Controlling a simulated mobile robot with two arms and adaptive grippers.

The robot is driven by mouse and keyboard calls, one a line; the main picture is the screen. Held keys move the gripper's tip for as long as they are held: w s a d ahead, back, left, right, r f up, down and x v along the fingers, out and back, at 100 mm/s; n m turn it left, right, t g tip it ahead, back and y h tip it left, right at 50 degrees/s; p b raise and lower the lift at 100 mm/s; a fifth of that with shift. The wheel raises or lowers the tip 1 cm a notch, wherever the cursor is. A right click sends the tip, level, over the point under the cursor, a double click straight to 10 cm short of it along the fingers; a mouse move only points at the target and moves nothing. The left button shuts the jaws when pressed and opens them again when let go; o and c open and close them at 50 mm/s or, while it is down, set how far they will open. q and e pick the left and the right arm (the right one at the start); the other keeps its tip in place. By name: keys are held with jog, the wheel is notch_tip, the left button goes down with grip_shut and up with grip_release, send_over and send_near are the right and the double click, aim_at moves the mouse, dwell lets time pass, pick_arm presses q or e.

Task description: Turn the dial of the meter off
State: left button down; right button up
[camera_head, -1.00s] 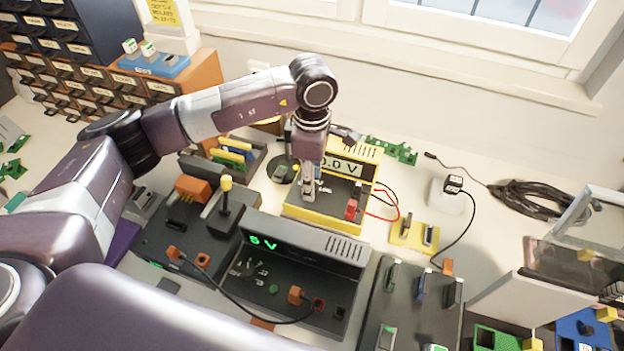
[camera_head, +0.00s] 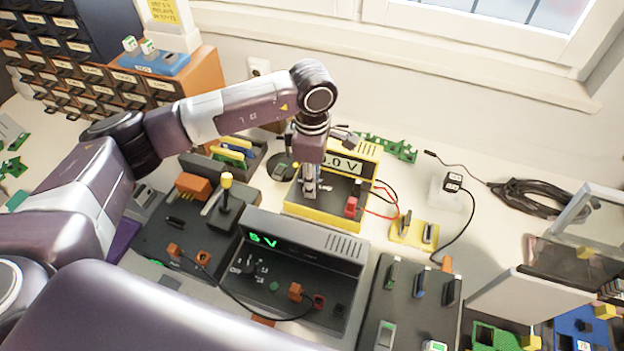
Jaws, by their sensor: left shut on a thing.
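The meter (camera_head: 325,221) is a yellow and black box at the middle of the workbench. Its tilted display reads about "0.0 V", partly covered by my arm. A red plug (camera_head: 351,206) sits at its right front, with red and black leads. My left gripper (camera_head: 309,192) points straight down onto the left part of the meter's black top face. It is shut on the dial, which is mostly hidden by the fingers, so its setting cannot be read. My right gripper is not in view.
A dark power supply (camera_head: 300,257) reading "5 V" stands close in front of the meter. A black unit with a yellow-topped lever (camera_head: 226,195) is to the left. A yellow block (camera_head: 414,232) lies to the right. A green circuit board (camera_head: 388,147) lies behind.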

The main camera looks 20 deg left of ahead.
pick_arm(q)
jog(key=n+b, duration=0.2)
jog(key=shift+f+n, duration=0.1)
jog(key=shift+n, duration=0.2)
jog(key=n+b, duration=0.2)
jog(key=shift+w+n, duration=0.1)
jog(key=shift+n, duration=0.3)
jog(key=n+b, duration=0.1)
jog(key=n, duration=0.2)
jog(key=shift+b, duration=0.35)
jog(key=shift+n+b, duration=0.6)
jog(key=shift+n, duration=1.1)
jog(key=shift+r, duration=0.2)
jog(key=c, duration=1.6)
grip_release()
